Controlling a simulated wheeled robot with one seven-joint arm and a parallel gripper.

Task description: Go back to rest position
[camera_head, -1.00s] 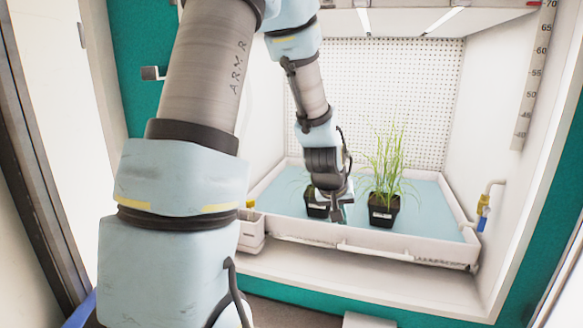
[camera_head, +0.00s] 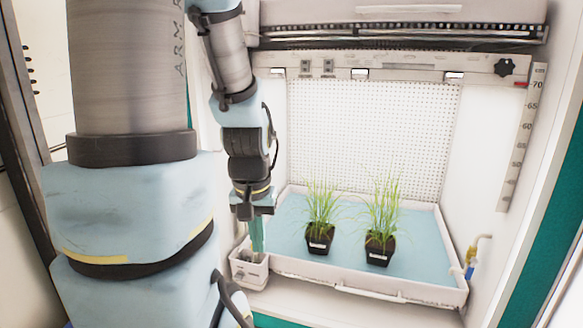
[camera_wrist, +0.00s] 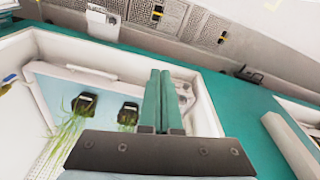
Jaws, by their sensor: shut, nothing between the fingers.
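My gripper (camera_head: 257,240) points down, left of the plants, with its teal fingers together and empty. It also shows in the wrist view (camera_wrist: 162,90), with the fingers side by side. Two black pots with green grass-like plants, a left pot (camera_head: 319,244) and a right pot (camera_head: 379,251), stand upright on the blue floor of the white tray (camera_head: 368,282). The gripper is apart from both pots. In the wrist view the pots (camera_wrist: 84,104) and (camera_wrist: 128,115) lie left of the fingers.
A small white box (camera_head: 249,274) is at the tray's front left corner, just below my fingertips. The chamber's perforated back wall (camera_head: 365,125) is behind the plants. A pipe with a blue and yellow fitting (camera_head: 471,257) is on the right wall. The tray's middle front is free.

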